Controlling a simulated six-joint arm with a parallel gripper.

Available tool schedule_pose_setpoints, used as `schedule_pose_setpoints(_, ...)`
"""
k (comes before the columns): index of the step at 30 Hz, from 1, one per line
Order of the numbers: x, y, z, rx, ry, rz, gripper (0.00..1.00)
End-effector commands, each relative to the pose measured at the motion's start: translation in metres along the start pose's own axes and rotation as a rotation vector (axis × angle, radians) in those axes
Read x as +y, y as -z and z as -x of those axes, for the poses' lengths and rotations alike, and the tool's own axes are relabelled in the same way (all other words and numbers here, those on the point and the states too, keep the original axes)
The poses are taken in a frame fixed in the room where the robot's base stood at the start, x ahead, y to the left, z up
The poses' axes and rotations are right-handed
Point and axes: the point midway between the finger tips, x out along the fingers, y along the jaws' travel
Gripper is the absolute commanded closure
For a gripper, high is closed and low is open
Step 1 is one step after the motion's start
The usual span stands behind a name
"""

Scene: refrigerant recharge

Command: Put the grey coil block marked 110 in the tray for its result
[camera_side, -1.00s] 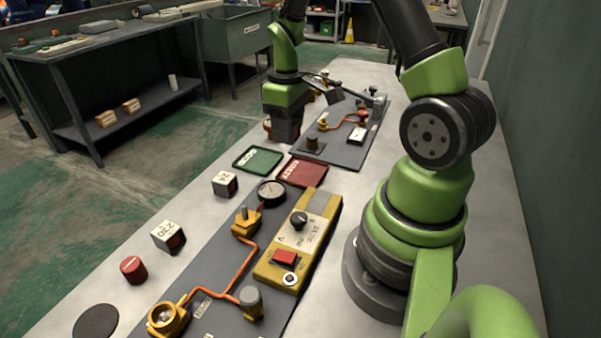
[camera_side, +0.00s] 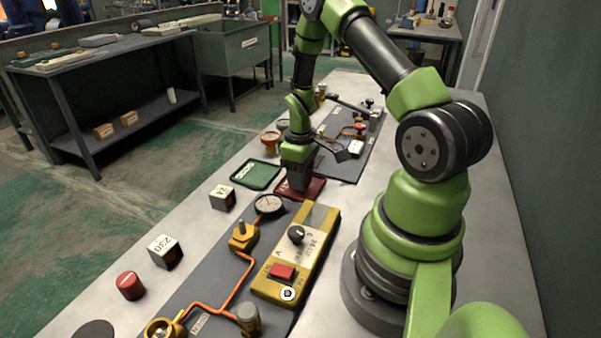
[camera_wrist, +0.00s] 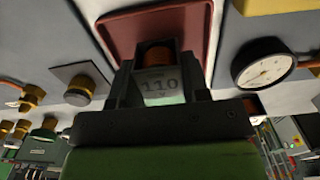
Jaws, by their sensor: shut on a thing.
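The grey coil block marked 110 (camera_wrist: 160,86) is between the fingers of my gripper (camera_wrist: 160,92) in the wrist view, with its number facing the camera. In the side view my gripper (camera_side: 296,182) is over the red tray (camera_side: 318,189) and hides the block. The wrist view shows the red tray (camera_wrist: 196,18) just beyond the block. I cannot tell whether the block touches the tray floor. The green tray (camera_side: 255,174) lies to the left of the red one and looks empty.
Near the trays are a round gauge (camera_side: 270,205) and a yellow meter box (camera_side: 296,255). A block marked 24 (camera_side: 222,197), a block marked 230 (camera_side: 166,250) and a red cylinder (camera_side: 130,285) stand along the left edge. Another panel (camera_side: 345,165) lies behind the red tray.

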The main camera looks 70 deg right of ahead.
Motion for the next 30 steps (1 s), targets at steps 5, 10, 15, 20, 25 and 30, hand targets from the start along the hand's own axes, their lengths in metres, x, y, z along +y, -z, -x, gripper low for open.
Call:
schedule_pose_setpoints(5, 0.000, 0.000, 0.000, 0.001, 0.000, 0.000, 0.84)
schedule_pose_setpoints(10, 0.000, 0.000, -0.003, 0.000, 0.000, 0.000, 0.48)
schedule_pose_setpoints(15, 0.000, 0.000, -0.003, 0.000, 0.000, 0.000, 0.32)
schedule_pose_setpoints(20, 0.000, 0.000, -0.002, 0.000, 0.000, 0.000, 0.32)
schedule_pose_setpoints(25, 0.001, 0.001, 0.010, 0.003, -0.002, 0.000, 0.32)
schedule_pose_setpoints(30, 0.001, 0.001, 0.043, 0.007, -0.005, 0.001, 0.32)
